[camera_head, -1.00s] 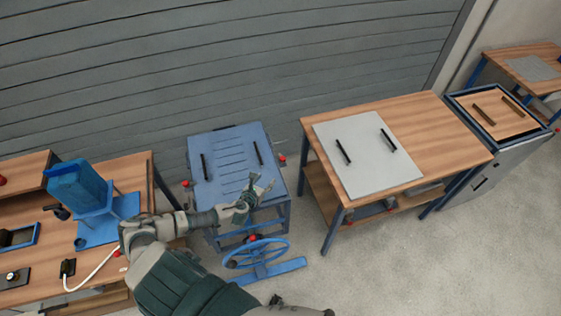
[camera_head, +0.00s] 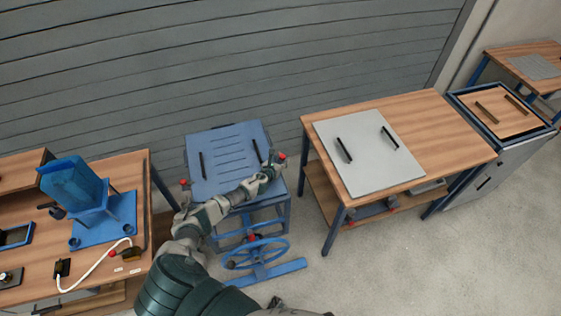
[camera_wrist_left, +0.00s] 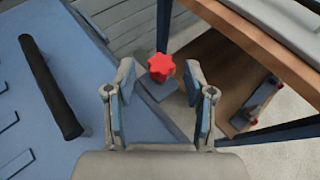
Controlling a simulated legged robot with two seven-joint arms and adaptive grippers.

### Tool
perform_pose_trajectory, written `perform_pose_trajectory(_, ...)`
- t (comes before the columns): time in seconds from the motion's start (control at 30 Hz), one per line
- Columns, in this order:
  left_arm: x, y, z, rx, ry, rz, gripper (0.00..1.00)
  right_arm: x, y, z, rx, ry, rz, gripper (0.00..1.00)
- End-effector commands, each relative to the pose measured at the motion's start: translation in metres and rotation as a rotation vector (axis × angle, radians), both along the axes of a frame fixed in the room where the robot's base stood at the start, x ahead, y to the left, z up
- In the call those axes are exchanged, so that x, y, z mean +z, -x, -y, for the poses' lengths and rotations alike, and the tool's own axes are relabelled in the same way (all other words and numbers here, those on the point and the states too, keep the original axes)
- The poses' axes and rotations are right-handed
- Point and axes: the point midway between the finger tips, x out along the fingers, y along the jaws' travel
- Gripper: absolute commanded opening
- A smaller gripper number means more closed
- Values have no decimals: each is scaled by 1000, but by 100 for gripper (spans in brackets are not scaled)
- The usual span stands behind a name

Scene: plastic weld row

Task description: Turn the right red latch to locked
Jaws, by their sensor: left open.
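The right red latch (camera_head: 281,156) is a small red star-shaped knob at the right edge of the blue slatted panel (camera_head: 228,150). In the left wrist view the red knob (camera_wrist_left: 161,67) shows just beyond the fingertips, between them. My left gripper (camera_head: 277,163) is open at the panel's right side, close to the knob; its fingers (camera_wrist_left: 156,82) are spread and empty. Whether they touch the knob, I cannot tell. Another red latch (camera_head: 184,182) is at the panel's left edge. My right gripper is not in view.
A black handle (camera_wrist_left: 48,86) stands on the panel left of my gripper. A blue wheel (camera_head: 256,251) is below the panel. A wooden table (camera_head: 440,130) with a grey plate (camera_head: 362,172) stands to the right, and a workbench (camera_head: 110,180) to the left.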

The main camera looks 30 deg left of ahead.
Motion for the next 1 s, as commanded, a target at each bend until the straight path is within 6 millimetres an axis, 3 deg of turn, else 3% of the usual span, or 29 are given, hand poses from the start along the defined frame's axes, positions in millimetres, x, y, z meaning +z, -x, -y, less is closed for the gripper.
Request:
perform_pose_trajectory(0.37,-1,-4,0,-1,1,0,51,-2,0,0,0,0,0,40)
perform_pose_trajectory(0.57,-1,-4,0,-1,1,0,1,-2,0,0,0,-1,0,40)
perform_pose_trajectory(1.0,-1,-4,2,63,1,-1,0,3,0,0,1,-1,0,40)
